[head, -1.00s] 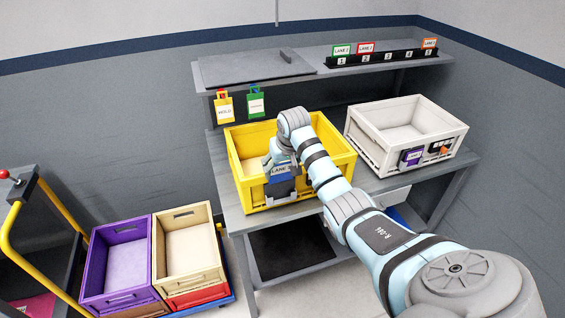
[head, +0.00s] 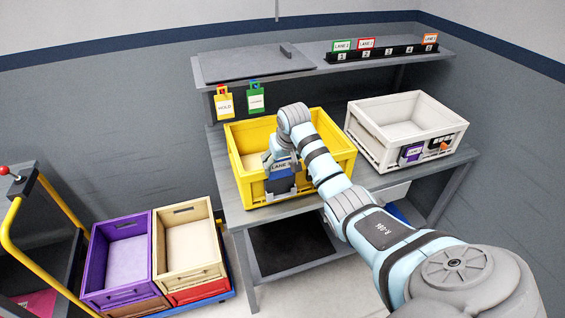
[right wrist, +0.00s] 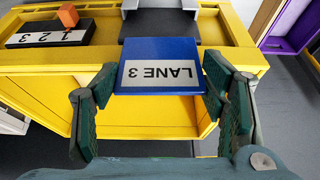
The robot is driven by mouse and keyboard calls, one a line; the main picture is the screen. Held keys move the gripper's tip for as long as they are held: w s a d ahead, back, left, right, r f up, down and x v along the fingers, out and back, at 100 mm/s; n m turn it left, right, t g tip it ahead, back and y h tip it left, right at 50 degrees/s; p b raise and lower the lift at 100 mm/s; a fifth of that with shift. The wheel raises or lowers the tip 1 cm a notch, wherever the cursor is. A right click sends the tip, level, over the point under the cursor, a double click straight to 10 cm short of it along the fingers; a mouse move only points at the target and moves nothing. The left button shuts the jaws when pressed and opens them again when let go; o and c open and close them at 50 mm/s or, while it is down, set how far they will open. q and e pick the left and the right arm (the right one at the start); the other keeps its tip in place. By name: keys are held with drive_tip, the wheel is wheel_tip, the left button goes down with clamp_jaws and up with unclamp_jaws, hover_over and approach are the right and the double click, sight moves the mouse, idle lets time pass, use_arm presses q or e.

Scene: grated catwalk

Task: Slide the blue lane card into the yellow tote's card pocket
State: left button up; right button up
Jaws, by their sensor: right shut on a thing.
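The blue lane card (right wrist: 160,52), with a white LANE 3 label, is held between the fingers of my right gripper (right wrist: 158,84). It appears upside down in the right wrist view. In the head view the card (head: 281,184) is in front of the yellow tote's near wall. The yellow tote (head: 240,180) stands on the bench. A dark pocket-like plate (right wrist: 158,22) on its front lies just beyond the card's edge; I cannot tell whether they touch. My right gripper (head: 281,162) is shut on the card. My left gripper is not in view.
A black number plate with an orange block (right wrist: 68,15) is beside the pocket. A white tote (head: 370,145) stands right on the bench (head: 300,212). Purple (head: 92,265) and tan (head: 160,250) totes stand low left. A shelf (head: 310,70) runs behind.

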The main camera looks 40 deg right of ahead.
idle(0.3)
drive_tip(key=shift+f+b, duration=0.3)
drive_tip(key=shift+f, duration=0.45)
drive_tip(key=o, duration=1.1)
drive_tip(key=shift+o, duration=0.2)
drive_tip(key=shift+o, duration=1.3)
wheel_tip(320, 180, up, 8)
drive_tip(key=shift+p, duration=0.3)
